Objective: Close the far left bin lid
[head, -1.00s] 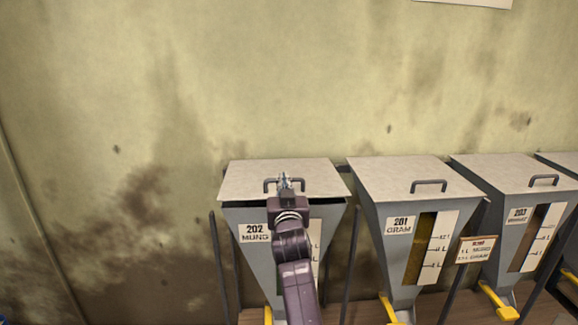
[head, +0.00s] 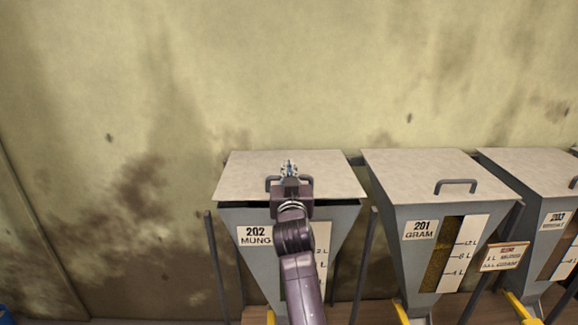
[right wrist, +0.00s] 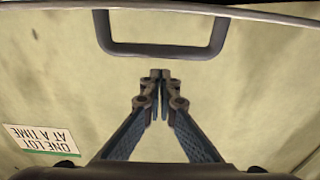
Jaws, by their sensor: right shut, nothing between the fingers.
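The far left bin (head: 258,270), labelled 202 MUNG, has a flat pale lid (head: 240,173) with a dark gap under its front edge, so it stands slightly raised. Its dark handle (head: 272,184) is partly hidden behind my right gripper (head: 289,166). In the right wrist view the handle (right wrist: 160,49) spans the top, joined to the lid's edge. My right gripper's fingertips (right wrist: 160,75) are together and empty, close to the handle's bar in the picture but not around it. Whether they touch the lid cannot be told. My left gripper is not in view.
Bin 201 GRAM (head: 410,258) and bin 203 (head: 537,243) stand to the right with lids down. Dark posts and yellow levers sit between and below the bins. A stained wall (head: 330,75) is behind. The space left of bin 202 is clear.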

